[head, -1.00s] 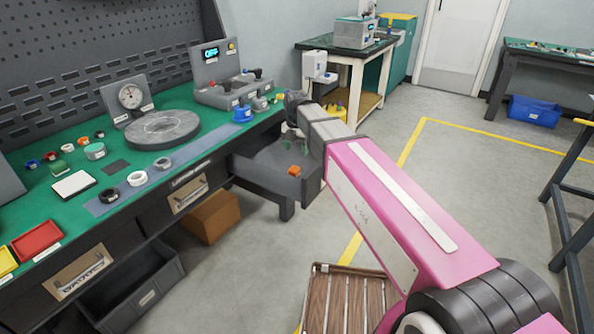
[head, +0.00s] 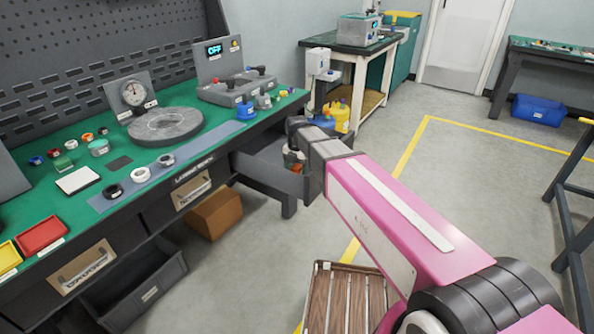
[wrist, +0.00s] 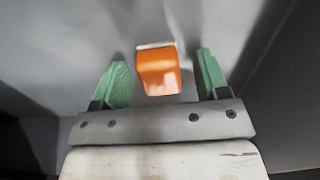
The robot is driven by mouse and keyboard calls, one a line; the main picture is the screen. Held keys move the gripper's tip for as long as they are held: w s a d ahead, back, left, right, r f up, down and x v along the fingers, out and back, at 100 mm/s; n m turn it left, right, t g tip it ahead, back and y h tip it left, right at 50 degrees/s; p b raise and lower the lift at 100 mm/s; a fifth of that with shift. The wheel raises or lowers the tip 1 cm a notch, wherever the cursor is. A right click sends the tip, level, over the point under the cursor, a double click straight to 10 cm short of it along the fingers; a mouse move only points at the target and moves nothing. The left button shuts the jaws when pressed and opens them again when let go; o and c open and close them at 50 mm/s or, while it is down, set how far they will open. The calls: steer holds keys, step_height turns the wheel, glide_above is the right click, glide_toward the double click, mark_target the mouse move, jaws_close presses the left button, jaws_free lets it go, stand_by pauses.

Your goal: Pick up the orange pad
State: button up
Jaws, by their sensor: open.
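The orange pad (wrist: 158,75) lies in the open grey drawer (head: 262,172) under the workbench. In the wrist view it sits between the two green fingertips of my gripper (wrist: 163,78), with a gap on each side. A pale strip shows along its far edge. My gripper is open and pointed down into the drawer, and nothing is held. In the head view my wrist hides most of the pad; only a small orange patch (head: 297,168) shows beside it.
The drawer walls rise close around my gripper; a dark wall (wrist: 275,70) is on the right in the wrist view. The green workbench (head: 120,235) holds a round grey plate (head: 166,126), a dial gauge (head: 133,93) and several rings. A wooden slatted stool (head: 345,300) stands on the floor.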

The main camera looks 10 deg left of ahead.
steer(key=c, duration=1)
